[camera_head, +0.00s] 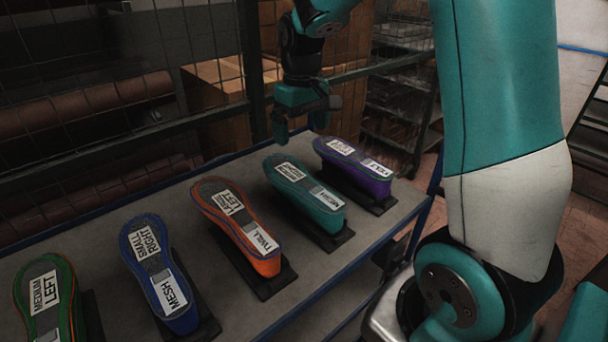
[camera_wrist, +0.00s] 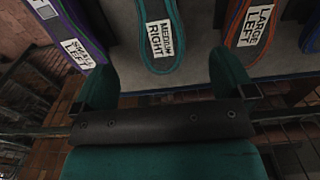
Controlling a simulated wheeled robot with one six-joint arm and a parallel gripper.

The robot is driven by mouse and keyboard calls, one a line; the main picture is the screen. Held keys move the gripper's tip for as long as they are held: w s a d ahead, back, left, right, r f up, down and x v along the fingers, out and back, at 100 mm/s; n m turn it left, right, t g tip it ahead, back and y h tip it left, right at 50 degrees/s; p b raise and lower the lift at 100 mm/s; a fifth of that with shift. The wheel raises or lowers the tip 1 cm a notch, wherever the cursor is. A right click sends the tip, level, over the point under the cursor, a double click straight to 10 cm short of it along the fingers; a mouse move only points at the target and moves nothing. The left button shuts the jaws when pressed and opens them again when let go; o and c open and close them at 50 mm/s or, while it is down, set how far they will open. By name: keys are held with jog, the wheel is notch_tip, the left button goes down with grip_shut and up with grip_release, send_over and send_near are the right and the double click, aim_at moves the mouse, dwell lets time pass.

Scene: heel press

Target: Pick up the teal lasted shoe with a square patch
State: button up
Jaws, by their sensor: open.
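The teal lasted shoe (camera_head: 312,207) lies sole up on a dark stand on the table, between an orange and a purple one. It has two white labels and a grey patch between them, whose shape is hard to make out. In the wrist view the teal shoe (camera_wrist: 175,13) shows its label "MEDIUM RIGHT", between my finger tips and beyond them. My gripper (camera_head: 298,124) is open and empty above the far end of the teal shoe. In the wrist view my gripper (camera_wrist: 163,72) shows both fingers spread wide, apart from the shoe.
The orange shoe (camera_head: 222,212) stands left of the teal one and the purple shoe (camera_head: 374,178) right of it, both close by. A blue shoe (camera_head: 160,280) and a green shoe (camera_head: 50,295) stand farther left. A wire mesh fence (camera_head: 100,80) runs behind the table (camera_head: 100,227).

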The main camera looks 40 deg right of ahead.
aim_at(303, 182)
notch_tip(303, 182, down, 12)
jog(key=p, duration=0.2)
jog(key=shift+d+r+p, duration=0.1)
jog(key=shift+d+p, duration=0.05)
jog(key=shift+p, duration=0.15)
jog(key=shift+d+f+p, duration=0.15)
jog(key=shift+f+p, duration=1.15)
jog(key=shift+f, duration=1.4)
jog(key=shift+w, duration=0.1)
jog(key=c, duration=1.4)
